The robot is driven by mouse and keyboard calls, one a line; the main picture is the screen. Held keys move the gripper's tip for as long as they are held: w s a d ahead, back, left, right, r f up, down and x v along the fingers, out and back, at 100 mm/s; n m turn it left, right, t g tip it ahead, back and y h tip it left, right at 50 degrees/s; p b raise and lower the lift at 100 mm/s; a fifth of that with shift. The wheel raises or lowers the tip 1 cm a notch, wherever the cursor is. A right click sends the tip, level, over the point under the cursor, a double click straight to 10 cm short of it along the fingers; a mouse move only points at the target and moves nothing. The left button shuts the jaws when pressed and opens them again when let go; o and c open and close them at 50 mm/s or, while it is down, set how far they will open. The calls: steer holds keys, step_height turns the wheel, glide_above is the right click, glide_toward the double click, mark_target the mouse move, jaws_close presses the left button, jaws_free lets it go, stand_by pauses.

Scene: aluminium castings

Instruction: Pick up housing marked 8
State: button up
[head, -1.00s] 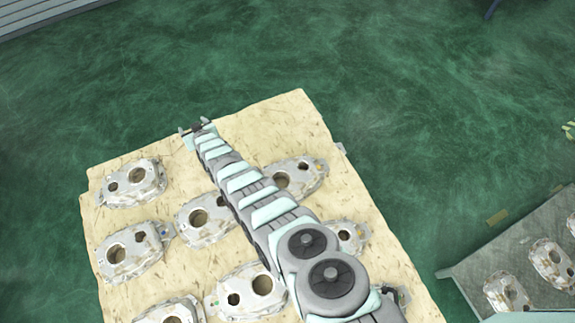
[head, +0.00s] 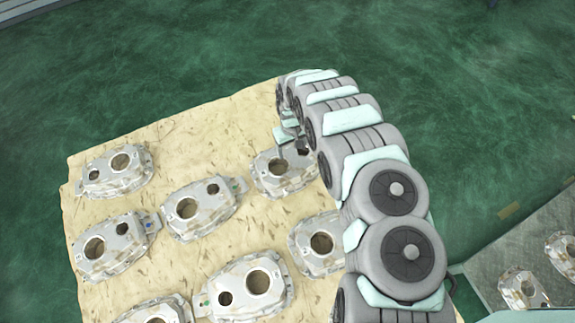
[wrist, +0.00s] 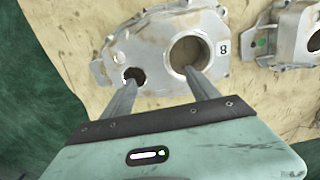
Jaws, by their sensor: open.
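The housing marked 8 (wrist: 160,50) is a silvery casting with one large bore, one small hole and a black 8 beside the large bore. In the head view it is the housing (head: 267,184) at the back right, partly covered by my arm. My gripper (wrist: 159,76) is open and empty over it. In the wrist view, one fingertip overlaps the small hole and the other overlaps the large bore's lower edge. I cannot tell whether the tips reach into the openings. My gripper (head: 292,144) is partly hidden in the head view.
Several similar housings lie around it, including one with a green dot (head: 205,208), also at the wrist view's right edge (wrist: 285,35). They lie on a pale, worn board (head: 190,140). A grey surface (head: 490,268) with more castings is at lower right.

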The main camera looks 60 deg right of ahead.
mark_target(292, 156)
steer(key=shift+d+f+b, duration=0.15)
steer(key=shift+f+b, duration=0.35)
steer(key=shift+f, duration=1.4)
steer(key=shift+d+f+b, duration=0.15)
steer(key=shift+f+b, duration=0.35)
steer(key=shift+f, duration=1.35)
steer(key=shift+c, duration=0.6)
jaws_close()
